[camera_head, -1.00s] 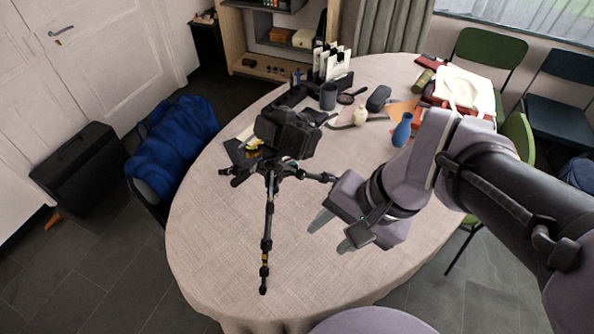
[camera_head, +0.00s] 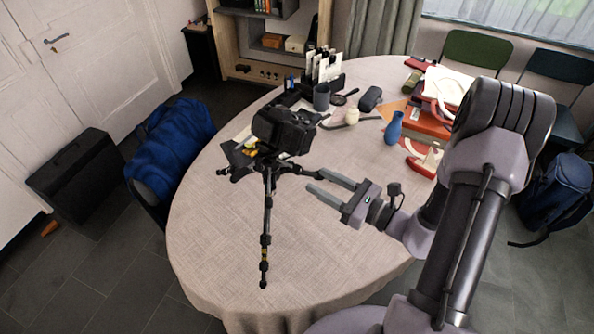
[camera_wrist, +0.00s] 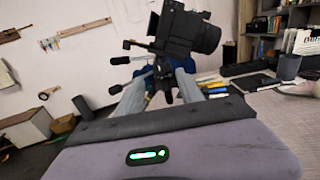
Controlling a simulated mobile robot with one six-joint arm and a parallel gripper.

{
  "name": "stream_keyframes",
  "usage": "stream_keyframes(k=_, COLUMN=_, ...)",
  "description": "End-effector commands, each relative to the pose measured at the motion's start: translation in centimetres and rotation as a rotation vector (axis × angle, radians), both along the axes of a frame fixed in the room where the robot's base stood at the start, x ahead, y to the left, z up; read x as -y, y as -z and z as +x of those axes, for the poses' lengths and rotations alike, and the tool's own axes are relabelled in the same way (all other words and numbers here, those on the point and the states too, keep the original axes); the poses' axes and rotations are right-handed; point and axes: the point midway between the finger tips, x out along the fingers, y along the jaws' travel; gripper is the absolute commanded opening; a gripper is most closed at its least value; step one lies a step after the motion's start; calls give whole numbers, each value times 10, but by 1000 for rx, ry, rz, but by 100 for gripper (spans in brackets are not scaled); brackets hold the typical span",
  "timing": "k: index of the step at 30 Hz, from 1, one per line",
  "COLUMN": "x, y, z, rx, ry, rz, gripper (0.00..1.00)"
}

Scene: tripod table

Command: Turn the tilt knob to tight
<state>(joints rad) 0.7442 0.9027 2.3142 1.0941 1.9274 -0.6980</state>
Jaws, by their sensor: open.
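A black camera (camera_head: 285,130) sits on a small black tripod (camera_head: 266,225) on the round table. In the wrist view the camera (camera_wrist: 185,30) is mounted on the tripod head (camera_wrist: 162,68), and two short dark handles or knobs (camera_wrist: 120,60) stick out to its left. I cannot tell for sure which is the tilt knob, nor how tight it is. My gripper (camera_head: 317,181) is open and empty, just right of the tripod head, with its fingers pointing left at it. In the wrist view the tripod head shows between and beyond the fingers (camera_wrist: 158,90). No contact is visible.
The table (camera_head: 215,250) is bare in front and at left. A chair with a blue jacket (camera_head: 172,145) is at left.

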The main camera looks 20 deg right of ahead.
Motion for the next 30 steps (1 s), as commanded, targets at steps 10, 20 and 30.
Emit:
stream_keyframes(k=10, x=-44, y=0, z=53, rx=0, ry=-3, rz=-2, gripper=45)
stream_keyframes(k=20, x=-49, y=-1, z=60, rx=1, ry=-2, rz=-1, gripper=45)
stream_keyframes(k=30, x=-49, y=0, z=60, rx=0, ry=-2, rz=-1, gripper=0)
